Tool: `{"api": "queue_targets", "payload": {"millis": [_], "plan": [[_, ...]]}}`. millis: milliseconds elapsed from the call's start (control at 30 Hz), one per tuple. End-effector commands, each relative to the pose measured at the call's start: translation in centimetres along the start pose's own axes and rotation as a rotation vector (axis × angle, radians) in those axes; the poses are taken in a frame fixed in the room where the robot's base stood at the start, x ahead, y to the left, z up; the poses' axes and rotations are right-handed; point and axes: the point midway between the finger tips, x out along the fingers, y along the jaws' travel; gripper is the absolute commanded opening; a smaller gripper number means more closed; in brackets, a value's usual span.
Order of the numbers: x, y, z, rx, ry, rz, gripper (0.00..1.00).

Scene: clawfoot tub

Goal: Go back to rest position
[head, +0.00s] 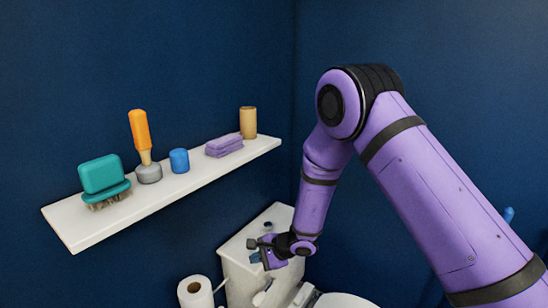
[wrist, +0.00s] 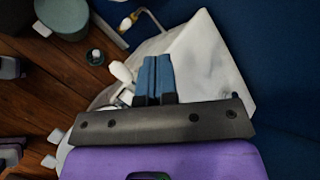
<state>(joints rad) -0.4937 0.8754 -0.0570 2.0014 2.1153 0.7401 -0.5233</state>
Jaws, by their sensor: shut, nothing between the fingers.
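My gripper (head: 268,259) hangs low in front of the white toilet tank (head: 232,261) in the head view, at the end of my purple arm. In the wrist view the blue fingers of my gripper (wrist: 155,78) lie side by side, shut, with nothing between them. The white toilet tank (wrist: 210,62) shows behind and to the right of the fingers there.
A white wall shelf (head: 75,232) at left bears a teal brush (head: 101,176), an orange-handled tool (head: 140,130), a blue cup (head: 179,160), purple folded cloths (head: 224,145) and a tan cylinder (head: 248,122). A toilet roll (head: 195,292) stands below.

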Motion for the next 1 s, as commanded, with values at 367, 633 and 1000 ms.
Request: {"api": "queue_targets", "payload": {"millis": [367, 633, 1000], "plan": [[-14.3, -6.7, 6.6, -0.279, -0.106, 0.011, 0.00], [-24.5, -7.5, 10.3, -0.487, -0.116, 0.060, 0.00], [-37.2, -4.4, 13.9, -0.758, -0.030, 0.177, 0.00]]}}
